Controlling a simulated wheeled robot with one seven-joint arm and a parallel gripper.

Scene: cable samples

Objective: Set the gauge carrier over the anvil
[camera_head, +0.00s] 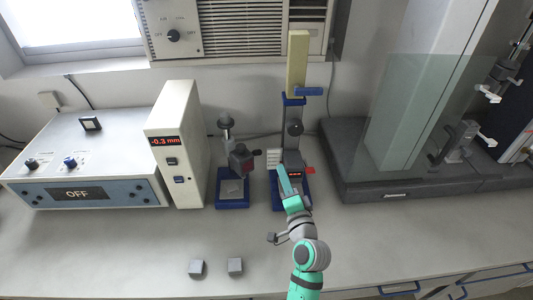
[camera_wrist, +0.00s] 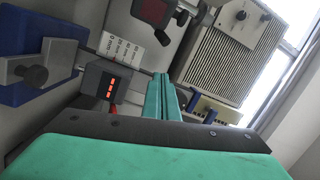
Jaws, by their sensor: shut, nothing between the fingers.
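Two blue-based stands stand side by side in the head view. The left stand (camera_head: 231,203) has a light plate, perhaps the anvil (camera_head: 231,187), and a dark grey gauge head (camera_head: 240,161), perhaps the gauge carrier, on a post. My gripper (camera_head: 280,171) is shut and empty, in front of the right stand. In the wrist view its green fingers (camera_wrist: 161,82) are together, right of a box with a red display (camera_wrist: 104,82). I cannot tell whether they touch anything.
A cream meter (camera_head: 175,145) reading -0.3 mm and a box marked OFF (camera_head: 85,165) stand left. A glass-fronted machine (camera_head: 420,180) stands right. Two small grey blocks (camera_head: 196,268) (camera_head: 235,265) lie at the front. The front right bench is clear.

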